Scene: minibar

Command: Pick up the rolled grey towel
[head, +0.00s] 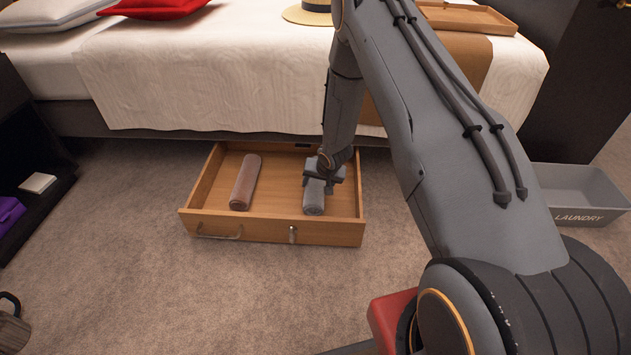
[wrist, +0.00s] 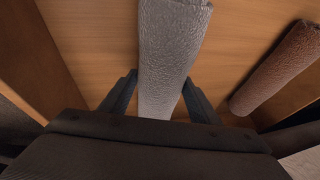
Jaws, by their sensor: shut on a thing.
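The rolled grey towel (head: 314,199) lies lengthwise in the right part of an open wooden drawer (head: 272,226) under the bed. My gripper (head: 324,175) reaches down into the drawer over the towel's middle. In the wrist view the grey towel (wrist: 171,60) runs between the two fingers of my gripper (wrist: 160,88), one on each side, and they are shut on it. The towel's near end shows past the gripper in the head view. I cannot tell whether it is clear of the drawer floor.
A rolled brown towel (head: 245,182) lies in the drawer's left part, also in the wrist view (wrist: 280,68). The bed (head: 200,80) stands right behind the drawer. A grey laundry bin (head: 580,193) is at the right.

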